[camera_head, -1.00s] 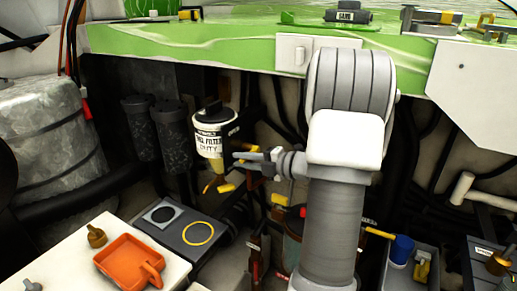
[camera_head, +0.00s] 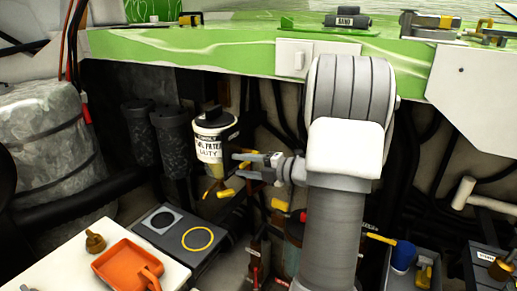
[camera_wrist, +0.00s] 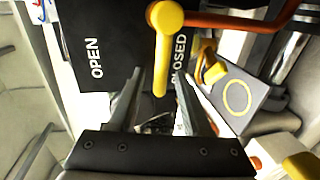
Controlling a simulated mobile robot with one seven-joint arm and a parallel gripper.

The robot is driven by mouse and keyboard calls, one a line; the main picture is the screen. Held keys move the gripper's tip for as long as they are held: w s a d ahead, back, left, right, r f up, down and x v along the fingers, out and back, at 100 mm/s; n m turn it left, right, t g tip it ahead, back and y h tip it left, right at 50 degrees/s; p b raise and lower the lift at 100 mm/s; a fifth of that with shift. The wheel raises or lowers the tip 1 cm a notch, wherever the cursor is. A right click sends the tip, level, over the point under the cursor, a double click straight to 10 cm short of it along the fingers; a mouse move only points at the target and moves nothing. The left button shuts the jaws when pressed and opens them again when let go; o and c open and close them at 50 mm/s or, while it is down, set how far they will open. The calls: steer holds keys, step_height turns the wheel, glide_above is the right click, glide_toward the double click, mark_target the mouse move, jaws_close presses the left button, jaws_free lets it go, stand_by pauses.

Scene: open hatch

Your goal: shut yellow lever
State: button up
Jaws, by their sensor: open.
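In the wrist view a yellow lever (camera_wrist: 162,48) with a rounded end stands in front of a black plate (camera_wrist: 108,35) marked OPEN and CLOSED. The lever lies between the two words, close to CLOSED, whose first letter is partly covered. My gripper (camera_wrist: 160,78) is open and empty; its fingertips point toward the lever's free end, one to each side in the picture. I cannot tell whether they touch it. In the head view my gripper (camera_head: 241,166) is just right of the white filter, above small yellow handles (camera_head: 227,192); which one is the lever is unclear.
The white filter (camera_head: 210,150) stands close to my fingertips. A second yellow handle (camera_wrist: 214,68) and an orange pipe (camera_wrist: 235,20) crowd the wrist view. A grey box with a yellow ring (camera_head: 197,238) and an orange tray (camera_head: 125,262) lie lower left. A green ledge (camera_head: 200,50) runs overhead.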

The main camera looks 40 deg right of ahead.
steer(key=v, duration=0.9)
steer(key=shift+p, duration=0.4)
